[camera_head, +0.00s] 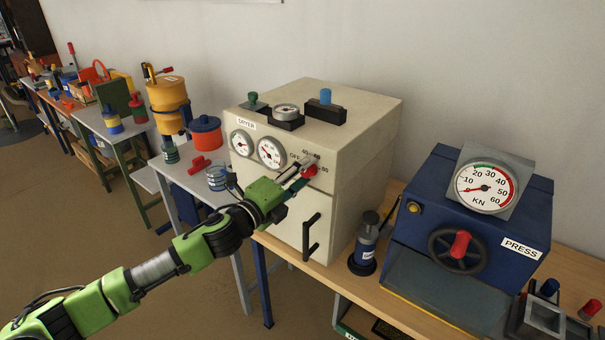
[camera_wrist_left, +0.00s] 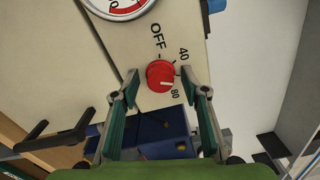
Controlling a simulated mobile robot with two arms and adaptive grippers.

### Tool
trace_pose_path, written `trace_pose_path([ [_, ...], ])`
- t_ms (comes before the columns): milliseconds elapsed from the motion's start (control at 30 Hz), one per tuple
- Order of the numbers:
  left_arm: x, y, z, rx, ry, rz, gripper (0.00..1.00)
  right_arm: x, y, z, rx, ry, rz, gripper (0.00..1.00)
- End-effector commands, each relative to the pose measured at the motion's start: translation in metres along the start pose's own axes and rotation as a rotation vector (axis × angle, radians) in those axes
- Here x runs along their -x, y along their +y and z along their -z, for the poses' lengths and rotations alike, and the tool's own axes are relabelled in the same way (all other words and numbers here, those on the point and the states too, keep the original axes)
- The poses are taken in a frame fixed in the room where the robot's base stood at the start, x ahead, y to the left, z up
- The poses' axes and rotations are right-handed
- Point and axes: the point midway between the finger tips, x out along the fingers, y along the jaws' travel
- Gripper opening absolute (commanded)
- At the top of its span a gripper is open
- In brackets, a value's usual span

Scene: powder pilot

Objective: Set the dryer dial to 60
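The red dryer dial (camera_head: 310,171) is on the upper right of the front of the cream dryer (camera_head: 347,172). In the left wrist view the dial (camera_wrist_left: 160,72) has a white mark pointing right, near the 80 label. OFF and 40 are also readable there; 60 is not visible, perhaps behind the right finger. My left gripper (camera_head: 298,178) is at the dial. In the wrist view its fingers (camera_wrist_left: 161,78) are open on either side of the dial, with a small gap on both sides. My right gripper is not in view.
The dryer's black door handle (camera_head: 311,238) sticks out below the dial. A blue press (camera_head: 470,225) with a gauge stands to the right, and a dark blue bottle (camera_head: 367,243) stands between them.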

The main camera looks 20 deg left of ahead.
Motion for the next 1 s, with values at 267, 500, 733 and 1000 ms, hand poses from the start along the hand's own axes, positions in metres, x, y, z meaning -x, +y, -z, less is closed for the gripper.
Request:
trace_pose_path([
  [267, 0.004, 0.001, 0.000, 0.001, -0.001, -0.001, 0.41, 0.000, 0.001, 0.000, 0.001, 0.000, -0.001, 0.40],
  [500, 0.036, 0.002, 0.000, 0.000, 0.001, -0.004, 0.41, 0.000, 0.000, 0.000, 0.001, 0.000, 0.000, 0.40],
  [733, 0.072, 0.002, 0.001, 0.002, 0.001, -0.004, 0.41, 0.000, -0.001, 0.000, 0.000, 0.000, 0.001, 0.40],
  [1000, 0.104, 0.002, 0.000, 0.002, 0.000, -0.003, 0.41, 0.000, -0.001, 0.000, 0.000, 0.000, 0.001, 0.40],
])
